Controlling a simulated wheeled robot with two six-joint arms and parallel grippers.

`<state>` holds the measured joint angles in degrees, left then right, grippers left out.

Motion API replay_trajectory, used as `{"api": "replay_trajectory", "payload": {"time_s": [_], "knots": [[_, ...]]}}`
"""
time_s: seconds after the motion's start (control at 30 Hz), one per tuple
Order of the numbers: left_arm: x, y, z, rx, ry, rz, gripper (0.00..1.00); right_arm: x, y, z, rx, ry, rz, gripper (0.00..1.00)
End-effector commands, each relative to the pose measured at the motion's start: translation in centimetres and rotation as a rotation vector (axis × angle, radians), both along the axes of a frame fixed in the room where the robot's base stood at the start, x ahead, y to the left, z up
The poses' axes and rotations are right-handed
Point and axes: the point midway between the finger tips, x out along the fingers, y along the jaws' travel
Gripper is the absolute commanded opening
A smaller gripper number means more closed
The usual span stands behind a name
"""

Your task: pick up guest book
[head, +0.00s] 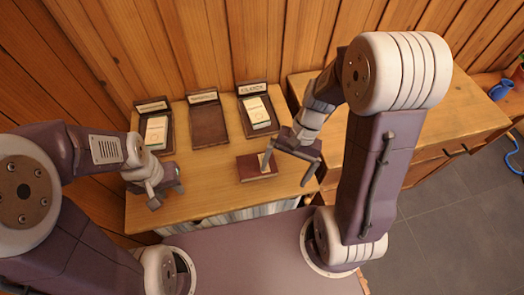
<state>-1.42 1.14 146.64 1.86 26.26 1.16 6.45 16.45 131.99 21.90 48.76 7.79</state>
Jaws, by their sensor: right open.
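A dark red book-like block with a pale edge (248,168) lies on the wooden table, in front of the middle stand; I take it for the guest book, though no title is readable. My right gripper (288,168) is open above its right side. One finger overlaps the book in the picture, and the other is off to its right; I cannot tell whether it touches. My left gripper (167,196) hangs at the table's left side, away from the book. Its finger gap is unclear.
Three dark stands with labels line the back of the table: left (154,105) and right (251,88) hold pale items, while the middle one (208,122) looks empty. A wooden cabinet (440,125) adjoins at right. A blue vase (500,90) stands farther right.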

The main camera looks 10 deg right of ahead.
Motion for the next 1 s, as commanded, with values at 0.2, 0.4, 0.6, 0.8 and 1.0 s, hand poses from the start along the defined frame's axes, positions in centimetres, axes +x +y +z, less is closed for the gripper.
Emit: {"api": "replay_trajectory", "payload": {"time_s": [0.2, 0.4, 0.6, 0.8, 1.0], "knots": [[-0.1, 0.0, -1.1, 0.0, 0.0, 0.0, 0.36, 1.9, 1.4, -1.6, 0.18, 0.201, -0.274, 1.0], [0.0, 0.0, -2.3, 0.0, 0.0, 0.0, 0.36, 5.0, 1.3, -3.9, 0.391, 0.38, -0.555, 1.0], [-0.1, 0.0, -3.4, 0.0, 0.0, 0.0, 0.36, 8.1, -0.9, -7.1, 0.612, 0.515, -0.821, 1.0], [-0.1, 0.0, -3.4, 0.0, 0.0, 0.0, 0.36, 8.8, -1.6, -7.6, 0.668, 0.539, -0.881, 1.0], [-0.1, 0.0, -3.3, 0.0, 0.0, 0.0, 0.36, 8.7, -0.1, -8.1, 0.665, 0.541, -0.875, 1.0]]}}
